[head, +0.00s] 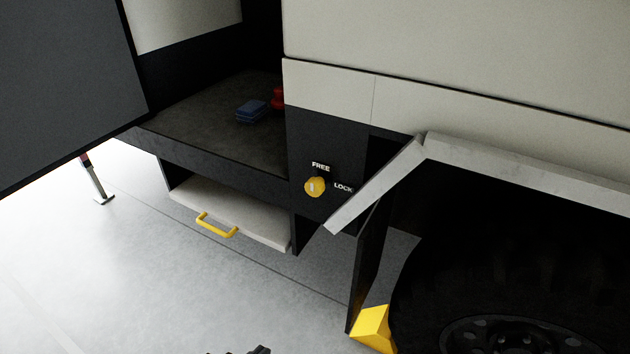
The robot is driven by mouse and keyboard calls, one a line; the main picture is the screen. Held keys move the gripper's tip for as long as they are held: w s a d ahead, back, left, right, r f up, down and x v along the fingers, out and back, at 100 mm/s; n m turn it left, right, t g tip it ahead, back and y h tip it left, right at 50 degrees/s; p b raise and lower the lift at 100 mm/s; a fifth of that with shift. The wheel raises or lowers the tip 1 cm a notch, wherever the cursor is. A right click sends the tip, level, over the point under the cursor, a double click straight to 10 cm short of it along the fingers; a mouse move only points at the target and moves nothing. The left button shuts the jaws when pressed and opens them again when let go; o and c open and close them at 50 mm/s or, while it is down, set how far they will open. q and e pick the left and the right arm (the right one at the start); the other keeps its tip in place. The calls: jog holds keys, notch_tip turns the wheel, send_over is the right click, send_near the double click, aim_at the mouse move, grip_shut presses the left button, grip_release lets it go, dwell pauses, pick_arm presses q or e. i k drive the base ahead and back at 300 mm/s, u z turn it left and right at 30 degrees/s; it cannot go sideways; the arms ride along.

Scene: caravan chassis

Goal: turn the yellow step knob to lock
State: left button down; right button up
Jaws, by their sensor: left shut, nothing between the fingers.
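The yellow step knob (315,187) sits on a dark panel (300,135) of the caravan's side. A white FREE label (320,167) is above it and a white LOCK label (343,188) is to its right. The knob's pale mark looks roughly upright, in line with FREE rather than LOCK. My left gripper (259,350) shows only as a dark tip at the bottom edge, well below and apart from the knob. It is shut and empty. My right gripper is not in view.
A pale step (240,215) with a yellow handle (217,225) sits under the doorway floor, left of the knob. A grey wheel-arch trim (375,185), a wheel (500,335) and a yellow chock (373,328) are to the right. Blue (251,110) and red (277,98) items lie inside. Floor in front is clear.

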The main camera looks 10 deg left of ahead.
aim_at(314, 187)
jog(key=u, duration=0.4)
jog(key=k, duration=1.1)
jog(key=u, duration=1.6)
jog(key=i, duration=0.9)
jog(key=z, duration=0.65)
jog(key=i, duration=0.8)
jog(key=z, duration=0.95)
